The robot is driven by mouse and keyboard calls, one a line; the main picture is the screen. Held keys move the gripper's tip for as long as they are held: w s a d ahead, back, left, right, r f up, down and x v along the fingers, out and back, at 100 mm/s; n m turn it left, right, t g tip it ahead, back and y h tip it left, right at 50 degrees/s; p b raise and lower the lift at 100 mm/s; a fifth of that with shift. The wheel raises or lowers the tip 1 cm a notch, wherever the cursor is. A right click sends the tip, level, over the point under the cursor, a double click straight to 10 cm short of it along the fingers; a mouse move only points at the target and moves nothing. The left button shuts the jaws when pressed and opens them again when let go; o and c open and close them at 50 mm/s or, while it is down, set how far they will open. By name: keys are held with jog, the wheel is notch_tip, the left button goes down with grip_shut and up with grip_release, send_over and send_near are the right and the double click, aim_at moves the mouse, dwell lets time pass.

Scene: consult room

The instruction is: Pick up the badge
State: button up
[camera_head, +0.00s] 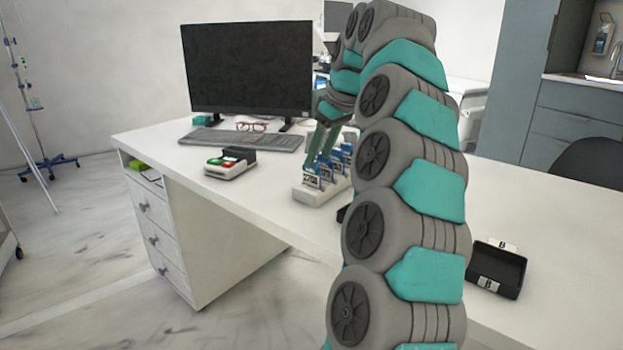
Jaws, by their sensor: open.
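Several blue-and-white badges (312,180) stand upright in a white holder (308,196) on the desk, right of the middle of the head view. My gripper (321,158) points down at the badges, with its fingers open right at or just above their tops. I cannot tell whether a badge is between the fingers or whether they touch one. My arm hides the right part of the holder and perhaps more badges.
The white desk (262,190) also bears a monitor (248,68), a keyboard (240,138), red glasses (251,127) and a small white device with coloured keys (230,163). A black tray (509,273) with white labels lies at right. Desk space left of the holder is clear.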

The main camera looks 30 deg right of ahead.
aim_at(311, 179)
jog(key=shift+x, duration=2.5)
jog(key=shift+w+a+r, duration=0.1)
jog(key=shift+a+r, duration=0.05)
jog(key=shift+a, duration=0.05)
jog(key=shift+c, duration=0.3)
grip_shut()
